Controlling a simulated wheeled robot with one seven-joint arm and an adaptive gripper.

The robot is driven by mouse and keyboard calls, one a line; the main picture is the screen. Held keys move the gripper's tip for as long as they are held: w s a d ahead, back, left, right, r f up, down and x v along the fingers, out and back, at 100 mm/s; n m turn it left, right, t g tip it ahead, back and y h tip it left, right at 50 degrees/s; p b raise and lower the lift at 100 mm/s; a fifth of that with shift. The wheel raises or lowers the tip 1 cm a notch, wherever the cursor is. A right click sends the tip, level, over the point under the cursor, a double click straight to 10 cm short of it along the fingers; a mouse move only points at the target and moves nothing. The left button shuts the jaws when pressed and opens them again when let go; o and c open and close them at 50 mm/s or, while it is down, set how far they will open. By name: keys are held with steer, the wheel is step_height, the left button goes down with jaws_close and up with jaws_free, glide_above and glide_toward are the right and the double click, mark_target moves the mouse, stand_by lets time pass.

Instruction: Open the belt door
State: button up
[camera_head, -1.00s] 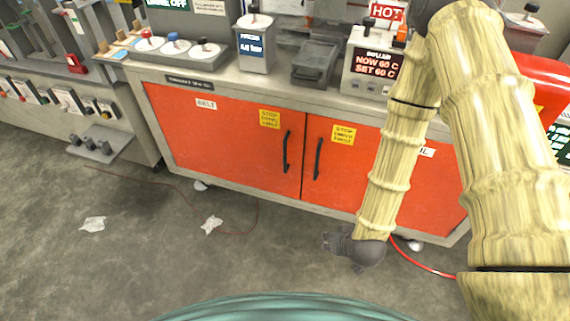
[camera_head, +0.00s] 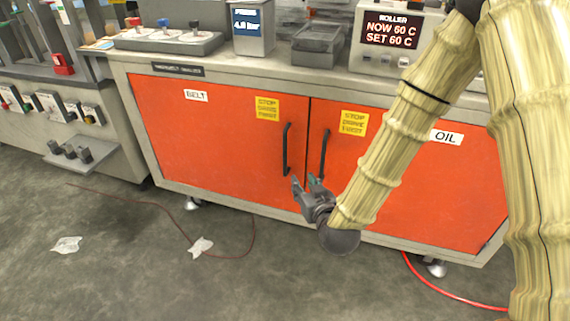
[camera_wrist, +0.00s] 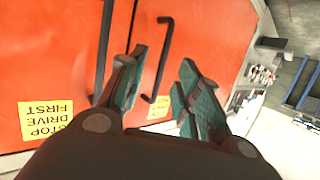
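The belt door (camera_head: 210,140) is the left red cabinet door, labelled BELT, and it is shut. Its black vertical handle (camera_head: 286,150) is near its right edge. My gripper (camera_head: 304,181) is open and empty, in front of the handle's lower end in the head view. In the wrist view, the fingers of my gripper (camera_wrist: 157,88) are spread, and the belt door handle (camera_wrist: 161,62) shows between them, farther off. I see no contact with it.
The shut oil door (camera_head: 440,185) is on the right, with its own black handle (camera_head: 324,154) close to the belt handle. A counter with a roller display (camera_head: 392,32) is above. A thin cable (camera_head: 150,203) and paper scraps (camera_head: 201,246) lie on the floor.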

mark_target(286, 148)
steer(key=w+a+r+t+b, duration=0.1)
steer(key=w+b, duration=0.2)
steer(key=w, duration=0.1)
steer(key=w+a+r+t+b, duration=0.1)
steer(key=w+a+b, duration=0.1)
steer(key=w, duration=0.3)
steer(key=w+a+r+t+b, duration=0.1)
steer(key=w+a+b, duration=0.1)
steer(key=w+b, duration=0.2)
steer(key=shift+w+a+y+b, duration=0.2)
steer(key=shift+w+y+b, duration=0.15)
steer(key=shift+b, duration=0.2)
jaws_close()
